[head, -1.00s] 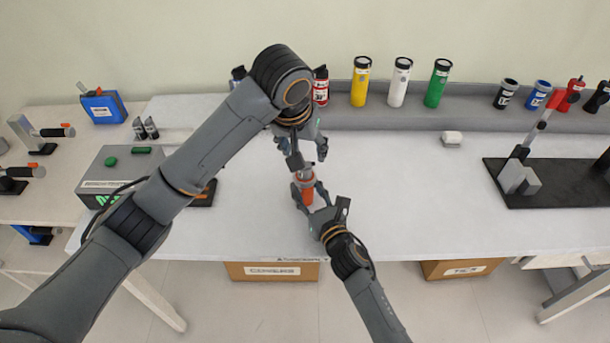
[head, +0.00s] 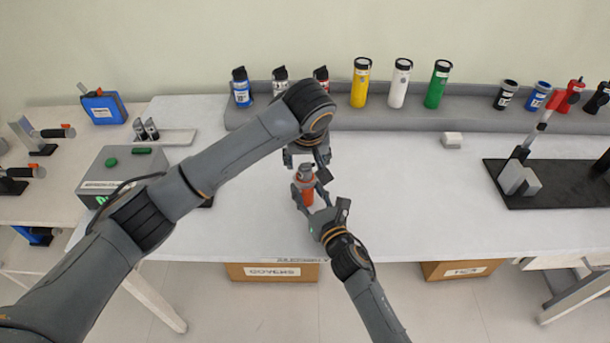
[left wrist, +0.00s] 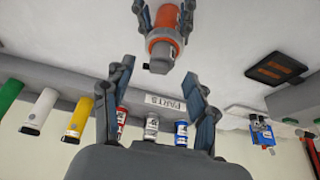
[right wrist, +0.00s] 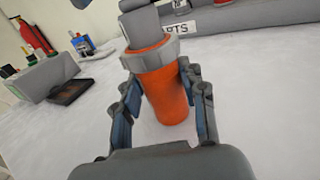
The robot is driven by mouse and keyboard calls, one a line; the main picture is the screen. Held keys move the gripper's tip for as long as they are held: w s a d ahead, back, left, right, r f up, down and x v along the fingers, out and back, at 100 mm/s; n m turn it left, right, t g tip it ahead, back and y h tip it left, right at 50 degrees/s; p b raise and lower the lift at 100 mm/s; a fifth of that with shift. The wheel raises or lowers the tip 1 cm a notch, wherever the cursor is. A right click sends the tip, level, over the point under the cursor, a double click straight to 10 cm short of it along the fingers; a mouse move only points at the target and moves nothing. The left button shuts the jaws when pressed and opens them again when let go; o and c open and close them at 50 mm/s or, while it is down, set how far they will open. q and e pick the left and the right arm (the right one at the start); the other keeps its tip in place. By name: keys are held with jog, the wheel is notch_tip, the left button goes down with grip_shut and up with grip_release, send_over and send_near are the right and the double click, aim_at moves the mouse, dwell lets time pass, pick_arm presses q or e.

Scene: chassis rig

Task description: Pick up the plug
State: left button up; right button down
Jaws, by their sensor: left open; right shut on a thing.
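An orange cylinder (head: 308,195) with a grey collar and a narrower grey top stands upright near the middle of the table. I cannot tell whether the grey top (right wrist: 142,22) is a separate plug. My right gripper (head: 309,192) is shut around the orange body, with one finger on each side in the right wrist view (right wrist: 162,95). My left gripper (head: 308,160) is open and empty, just behind and above the grey top. In the left wrist view its fingers (left wrist: 155,82) are spread apart, and the orange cylinder (left wrist: 165,22) is beyond them, not between them.
A grey shelf (head: 400,119) at the back holds several coloured bottles and cylinders. A grey box (head: 112,172) stands at the left, partly behind my left arm. A black fixture plate (head: 560,185) lies at the right.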

aim_at(305, 168)
pick_arm(q)
jog(key=shift+x, duration=1.85)
jog(key=shift+a, duration=0.15)
grip_shut()
jog(key=shift+r, duration=0.15)
notch_tip(305, 168, up, 10)
